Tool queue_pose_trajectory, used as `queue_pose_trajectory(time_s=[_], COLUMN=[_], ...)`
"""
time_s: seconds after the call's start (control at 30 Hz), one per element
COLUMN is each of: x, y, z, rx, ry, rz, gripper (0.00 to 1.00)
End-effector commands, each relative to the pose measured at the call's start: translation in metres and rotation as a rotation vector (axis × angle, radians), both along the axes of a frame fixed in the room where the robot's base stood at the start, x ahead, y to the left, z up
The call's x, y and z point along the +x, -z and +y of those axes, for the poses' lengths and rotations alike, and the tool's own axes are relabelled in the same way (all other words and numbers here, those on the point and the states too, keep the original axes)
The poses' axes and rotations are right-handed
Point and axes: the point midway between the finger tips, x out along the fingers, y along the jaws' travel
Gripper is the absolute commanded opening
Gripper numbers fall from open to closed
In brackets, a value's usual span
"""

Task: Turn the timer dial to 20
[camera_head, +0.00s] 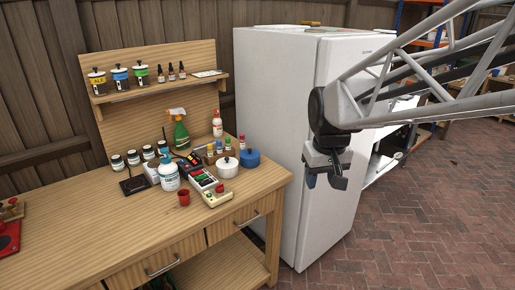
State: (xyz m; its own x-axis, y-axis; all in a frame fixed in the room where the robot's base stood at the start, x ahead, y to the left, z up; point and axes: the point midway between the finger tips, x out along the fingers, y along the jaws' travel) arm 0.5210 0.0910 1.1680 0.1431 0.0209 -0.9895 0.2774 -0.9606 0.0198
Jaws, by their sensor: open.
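I cannot make out a timer dial or any numbers at this size. A small cream box (216,198) with a red knob or button on top sits near the front right of the wooden bench, and I cannot tell whether it is the timer. My gripper (325,178) hangs in the air in front of the white fridge, to the right of the bench and well apart from everything on it. Its jaws point down, open and empty.
The wooden bench (95,225) holds a white pot (227,168), a blue pot (250,158), a red cup (184,198), a green spray bottle (181,134) and several jars. A shelf (150,88) stands behind. The tall fridge (275,100) is beside the bench. The front left bench top is mostly clear.

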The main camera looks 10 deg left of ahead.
Motion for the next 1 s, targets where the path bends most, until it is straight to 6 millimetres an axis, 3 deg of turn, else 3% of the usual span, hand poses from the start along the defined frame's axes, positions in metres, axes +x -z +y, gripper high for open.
queue_pose_trajectory(time_s=[0.47, 1.0], x=[0.096, 0.185], y=[0.022, 0.073], z=[0.077, 0.182], rx=[-0.015, -0.033], ry=[-0.147, -0.311], rz=[0.043, 0.086], gripper=[0.46, 0.46])
